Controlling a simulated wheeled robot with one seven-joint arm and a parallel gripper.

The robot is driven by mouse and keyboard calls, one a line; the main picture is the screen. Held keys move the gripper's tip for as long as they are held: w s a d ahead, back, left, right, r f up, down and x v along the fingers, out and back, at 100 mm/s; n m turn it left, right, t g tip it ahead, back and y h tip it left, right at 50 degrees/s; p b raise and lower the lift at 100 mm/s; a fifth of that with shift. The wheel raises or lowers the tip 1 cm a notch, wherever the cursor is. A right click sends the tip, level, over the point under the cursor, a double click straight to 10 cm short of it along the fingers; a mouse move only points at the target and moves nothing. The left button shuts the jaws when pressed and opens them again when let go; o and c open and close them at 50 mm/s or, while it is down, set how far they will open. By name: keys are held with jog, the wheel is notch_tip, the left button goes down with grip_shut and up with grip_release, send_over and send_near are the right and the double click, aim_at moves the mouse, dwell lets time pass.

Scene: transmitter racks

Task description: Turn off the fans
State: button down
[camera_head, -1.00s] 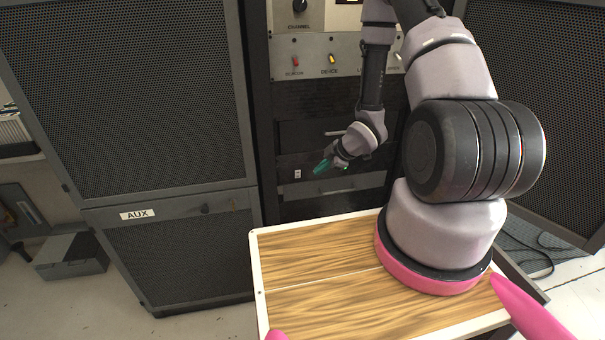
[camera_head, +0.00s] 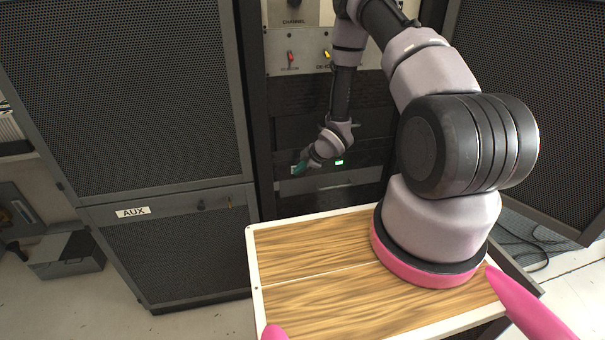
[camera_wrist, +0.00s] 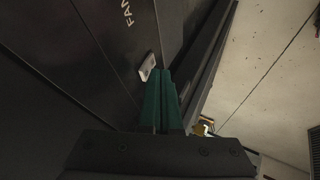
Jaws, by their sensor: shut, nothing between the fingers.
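The fan switch (camera_wrist: 147,67) is a small pale rocker on a dark panel in the wrist view, below white lettering that starts "FAN" (camera_wrist: 128,12). My gripper (camera_wrist: 160,73) has teal fingers shut together, with nothing between them. Its tips are right beside the switch; I cannot tell whether they touch it. In the head view my gripper (camera_head: 299,168) is at the dark lower rack panel and hides the switch. A small green-lit indicator (camera_head: 339,162) shows on the panel to its right.
A control panel with red (camera_head: 290,57) and yellow (camera_head: 326,55) toggles is above. The AUX cabinet (camera_head: 165,245) stands at the left, and a mesh door (camera_head: 535,110) is at the right. My wood-topped base is in front of the rack.

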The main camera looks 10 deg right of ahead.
jog(key=shift+w, duration=0.25)
jog(key=shift+w+r, duration=0.15)
jog(key=shift+w, duration=0.1)
jog(key=shift+r, duration=0.1)
jog(key=shift+r, duration=0.7)
jog(key=shift+s, duration=0.1)
